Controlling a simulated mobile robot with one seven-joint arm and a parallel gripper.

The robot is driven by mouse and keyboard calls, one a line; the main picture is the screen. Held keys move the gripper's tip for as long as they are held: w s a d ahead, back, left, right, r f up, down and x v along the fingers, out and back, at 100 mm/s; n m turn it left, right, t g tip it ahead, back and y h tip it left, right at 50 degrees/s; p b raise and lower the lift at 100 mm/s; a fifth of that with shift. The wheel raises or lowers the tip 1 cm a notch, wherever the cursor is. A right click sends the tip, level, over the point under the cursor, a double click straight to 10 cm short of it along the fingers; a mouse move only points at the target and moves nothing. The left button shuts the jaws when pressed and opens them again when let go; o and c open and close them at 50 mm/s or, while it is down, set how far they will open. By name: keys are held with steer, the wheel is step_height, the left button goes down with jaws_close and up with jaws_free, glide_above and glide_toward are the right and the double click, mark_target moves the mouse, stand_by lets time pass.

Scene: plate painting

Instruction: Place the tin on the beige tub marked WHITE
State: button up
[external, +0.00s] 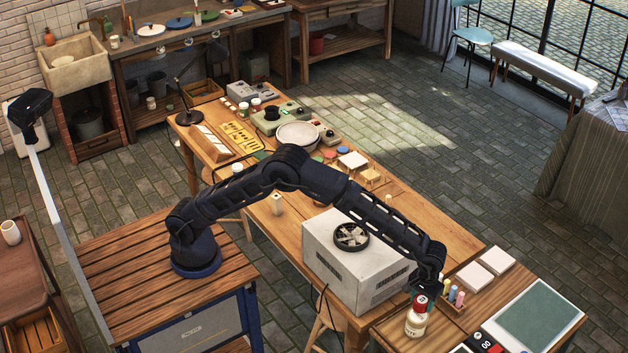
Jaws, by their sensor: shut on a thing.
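A small red tin with a pale round mark (420,303) is at the lower right of the external view. My gripper (422,291) points down over the tin and is shut on it. A beige tub (415,324) with a dark-marked label shows directly below the tin. Its lettering is too small to read. The tin overlaps the tub's top in this view, and I cannot tell whether they touch. The fingertips are small and dark, partly lost against my wrist.
A rack of coloured bottles (453,297) stands right of the tub, near pale square tiles (485,268) and a green mat (539,310). A large grey box with a fan (345,270) stands left, under my arm.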

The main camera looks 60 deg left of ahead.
mark_target(420, 308)
steer(key=shift+f, duration=2.1)
steer(key=shift+f, duration=0.15)
steer(key=o, duration=1)
steer(key=shift+o, duration=0.2)
step_height(420, 308, up, 12)
steer(key=shift+r, duration=0.25)
